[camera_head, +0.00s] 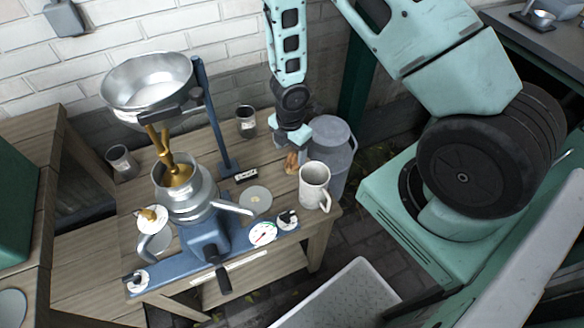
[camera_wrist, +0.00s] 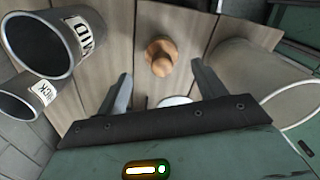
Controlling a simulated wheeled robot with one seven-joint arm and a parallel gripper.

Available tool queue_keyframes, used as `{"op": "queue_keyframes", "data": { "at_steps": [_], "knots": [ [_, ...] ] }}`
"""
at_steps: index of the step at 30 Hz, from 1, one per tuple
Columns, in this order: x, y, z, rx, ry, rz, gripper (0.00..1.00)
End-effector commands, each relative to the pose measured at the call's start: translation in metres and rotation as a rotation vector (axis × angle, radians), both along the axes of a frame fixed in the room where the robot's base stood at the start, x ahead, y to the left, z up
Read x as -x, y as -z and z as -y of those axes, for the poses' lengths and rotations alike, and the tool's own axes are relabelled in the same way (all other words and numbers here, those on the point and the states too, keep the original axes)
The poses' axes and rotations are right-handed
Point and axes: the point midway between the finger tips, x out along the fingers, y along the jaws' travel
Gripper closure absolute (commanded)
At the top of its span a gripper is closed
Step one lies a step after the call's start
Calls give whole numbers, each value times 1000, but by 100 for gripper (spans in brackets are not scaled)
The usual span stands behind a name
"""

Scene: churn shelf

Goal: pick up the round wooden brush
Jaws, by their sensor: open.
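The round wooden brush (camera_wrist: 160,56) lies on the plank tabletop in the wrist view, brown and rounded with a small raised knob. It shows ahead of and between my finger tips, touching neither. In the head view, the brush (camera_head: 291,163) is a small brown shape directly below my gripper (camera_head: 292,141), near the table's right back edge. In the wrist view my gripper (camera_wrist: 162,85) is open, with its fingers spread and nothing between them. The underside of the brush is hidden.
A pale mug (camera_head: 314,186) and a grey lidded can (camera_head: 332,150) stand close right of the brush. A labelled tin (camera_head: 246,121) stands behind left. The blue-based separator (camera_head: 207,240) with its metal bowl (camera_head: 148,82) fills the table's left and middle. A grey disc (camera_head: 256,200) lies in front.

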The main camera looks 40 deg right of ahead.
Motion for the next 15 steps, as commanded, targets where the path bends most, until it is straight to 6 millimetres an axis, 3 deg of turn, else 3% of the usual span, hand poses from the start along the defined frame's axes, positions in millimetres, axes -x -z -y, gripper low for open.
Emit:
{"op": "queue_keyframes", "data": {
  "at_steps": [9,15],
  "knots": [
    [4,40,4,1,-3,-2,30],
    [2,53,4,0,0,1,30]
  ]
}}
